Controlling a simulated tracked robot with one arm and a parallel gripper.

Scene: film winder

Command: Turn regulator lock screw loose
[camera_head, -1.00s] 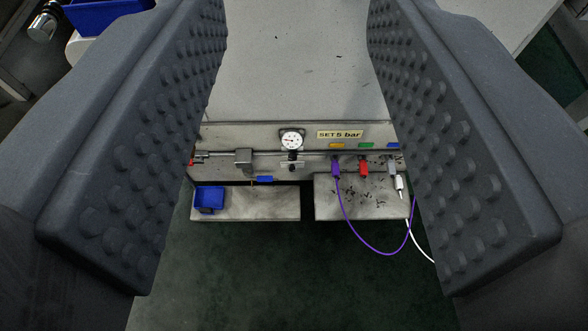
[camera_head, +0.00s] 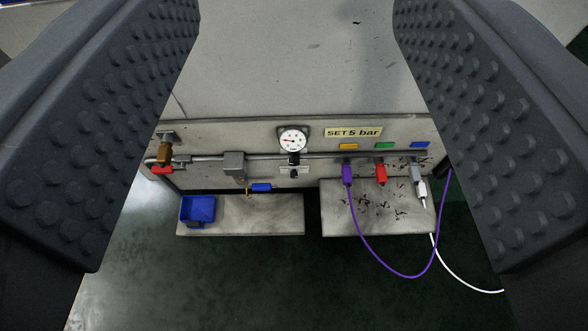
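The pressure gauge (camera_head: 293,140) has a white round dial and sits on the pale front panel, near the middle of the view. A dark regulator knob (camera_head: 294,158) hangs just below it. A small light metal piece (camera_head: 294,171) is under the knob; I cannot tell whether it is the lock screw, as it is too small. A label (camera_head: 353,132) to the right reads "SET 5 bar". My gripper (camera_head: 297,130) is wide open and empty, with its studded dark fingers at both sides. The panel lies beyond the fingers and is not touched.
A brass valve with a red handle (camera_head: 163,169) is at the pipe's left end. Purple (camera_head: 347,174), red (camera_head: 381,174) and grey (camera_head: 416,171) connectors are on the right; purple and white hoses hang low. A blue bin (camera_head: 198,210) stands on the left shelf (camera_head: 270,213). The right shelf (camera_head: 345,222) holds dark scraps.

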